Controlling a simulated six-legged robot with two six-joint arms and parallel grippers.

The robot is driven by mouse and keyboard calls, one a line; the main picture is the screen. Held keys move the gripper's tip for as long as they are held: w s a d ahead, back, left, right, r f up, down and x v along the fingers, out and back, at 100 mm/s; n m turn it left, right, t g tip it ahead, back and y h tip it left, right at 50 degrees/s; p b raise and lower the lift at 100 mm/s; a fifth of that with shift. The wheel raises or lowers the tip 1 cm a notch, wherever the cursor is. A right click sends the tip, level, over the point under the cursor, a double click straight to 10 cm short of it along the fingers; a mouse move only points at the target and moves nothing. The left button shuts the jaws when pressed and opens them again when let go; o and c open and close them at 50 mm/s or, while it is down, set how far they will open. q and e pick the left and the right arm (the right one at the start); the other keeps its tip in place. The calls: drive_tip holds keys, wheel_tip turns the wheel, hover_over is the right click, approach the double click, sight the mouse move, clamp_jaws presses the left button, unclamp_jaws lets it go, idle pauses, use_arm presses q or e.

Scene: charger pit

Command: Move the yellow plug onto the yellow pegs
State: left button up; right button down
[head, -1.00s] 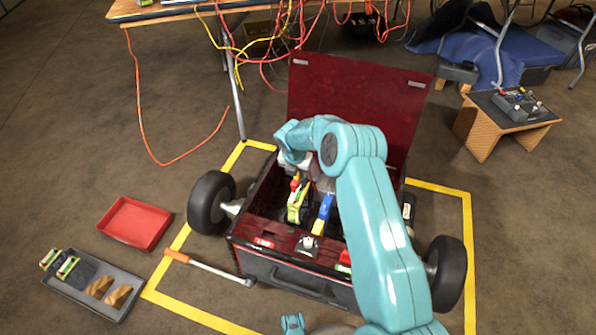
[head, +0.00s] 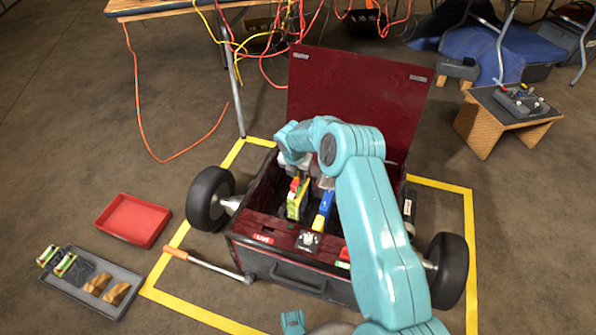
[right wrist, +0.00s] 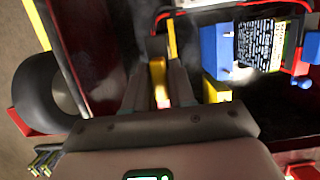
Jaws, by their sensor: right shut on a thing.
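My right gripper (head: 295,168) is low over the open dark red box (head: 262,205), by the wrist. In the right wrist view its two grey fingers (right wrist: 160,88) are shut on a narrow yellow piece, which I take for the yellow plug (right wrist: 158,72). The plug cannot be made out clearly in the head view. Beside it stands a yellow-green block with a red top (head: 297,200), and to its right a blue and yellow block (head: 325,212). I cannot pick out the yellow pegs for certain.
The box has a raised lid (head: 350,100) and wheels (head: 210,198) at its sides. A red tray (head: 133,238), a grey tray (head: 75,298) and a long-handled tool (head: 215,268) lie at left. Red cables (head: 280,40) hang behind. A small wooden stand (head: 480,135) is at right.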

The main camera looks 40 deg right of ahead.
drive_tip(key=shift+f+b, duration=1.4)
drive_tip(key=shift+f, duration=0.75)
drive_tip(key=c, duration=0.9)
unclamp_jaws()
drive_tip(key=shift+o, duration=0.2)
drive_tip(key=shift+r, duration=0.1)
